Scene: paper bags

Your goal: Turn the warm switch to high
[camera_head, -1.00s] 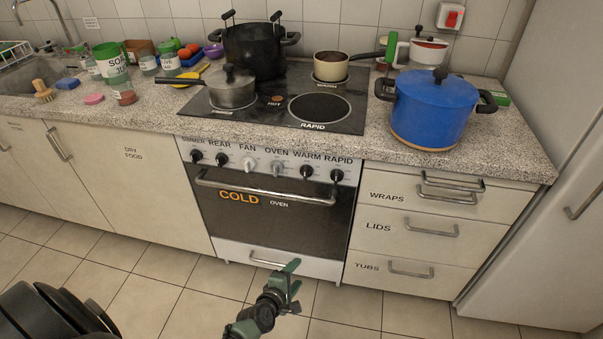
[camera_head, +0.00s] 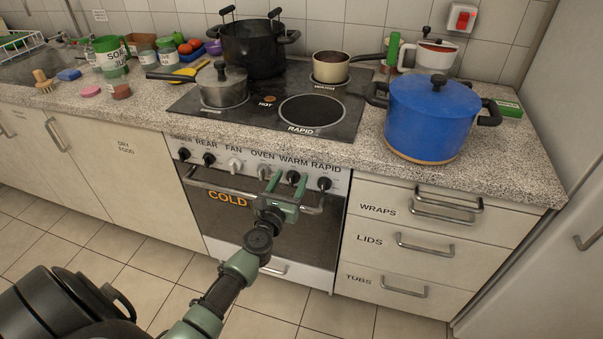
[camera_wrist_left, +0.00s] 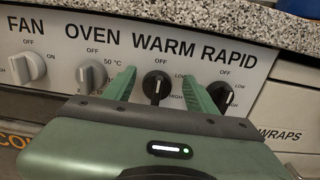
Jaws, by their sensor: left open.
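The black WARM knob (camera_head: 293,177) is on the oven's control panel, between the OVEN and RAPID knobs. In the left wrist view the WARM knob (camera_wrist_left: 157,87) has OFF printed above it, LOW to its upper right and HIGH to its lower right. Its grip ridge stands near upright with a pale line; which mark it points to is not clear. My left gripper (camera_head: 288,186) is open in front of the panel. In the wrist view its two green fingers (camera_wrist_left: 160,90) are on either side of the WARM knob, with gaps showing. My right gripper is not in view.
The RAPID knob (camera_wrist_left: 221,94) is close behind the right finger, and the OVEN knob (camera_wrist_left: 91,76) is left of the left finger. The oven handle (camera_head: 230,191) runs below the panel. A blue pot (camera_head: 425,120) stands on the counter at right.

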